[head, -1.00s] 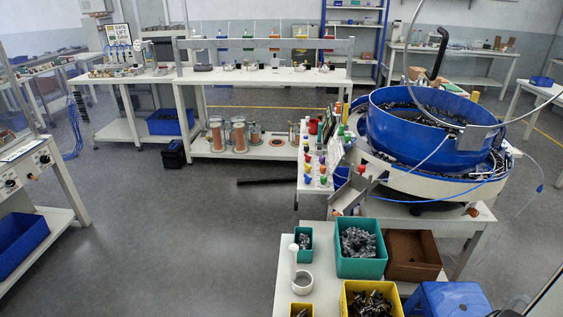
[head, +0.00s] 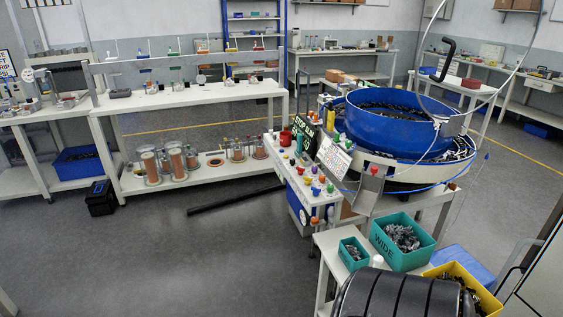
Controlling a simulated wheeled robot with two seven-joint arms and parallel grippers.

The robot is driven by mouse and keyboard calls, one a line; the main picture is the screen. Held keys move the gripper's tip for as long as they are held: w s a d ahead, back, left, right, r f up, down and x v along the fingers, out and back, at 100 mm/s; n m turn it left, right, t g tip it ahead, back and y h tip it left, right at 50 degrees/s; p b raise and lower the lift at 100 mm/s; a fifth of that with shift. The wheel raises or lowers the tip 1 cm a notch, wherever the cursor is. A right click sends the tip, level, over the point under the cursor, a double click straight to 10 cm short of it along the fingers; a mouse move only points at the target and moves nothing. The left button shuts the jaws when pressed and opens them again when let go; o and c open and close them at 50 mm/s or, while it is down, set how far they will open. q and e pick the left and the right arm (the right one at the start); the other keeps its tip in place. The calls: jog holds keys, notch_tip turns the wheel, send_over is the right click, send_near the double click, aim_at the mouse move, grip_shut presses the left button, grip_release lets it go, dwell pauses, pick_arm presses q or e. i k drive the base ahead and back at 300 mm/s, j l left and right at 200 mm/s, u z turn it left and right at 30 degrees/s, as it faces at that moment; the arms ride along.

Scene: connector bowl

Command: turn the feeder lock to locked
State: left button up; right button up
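The feeder is a large blue bowl (head: 352,125) full of small dark parts, on a round white base (head: 420,176) at right of centre in the head view. A bent black handle (head: 443,60) stands up behind it. A metal chute (head: 369,190) slopes down at its front. I cannot make out which part is the feeder lock, or its position. Neither of my grippers is in view. A black ribbed rounded shape, perhaps part of my arm, covers the bottom right.
A narrow white table (head: 300,180) with several coloured knobs and sign cards stands left of the feeder. Teal bins (head: 402,262) and a yellow bin (head: 488,296) stand in front. A black bar (head: 235,198) lies on the floor. Grey floor (head: 190,260) at front left is open.

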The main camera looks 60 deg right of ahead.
aim_at(307, 179)
jog(key=i+z, duration=0.6)
jog(key=z, duration=0.2)
jog(key=i+z, duration=0.3)
jog(key=z, duration=0.15)
jog(key=i+j+z, duration=0.25)
jog(key=z, duration=0.15)
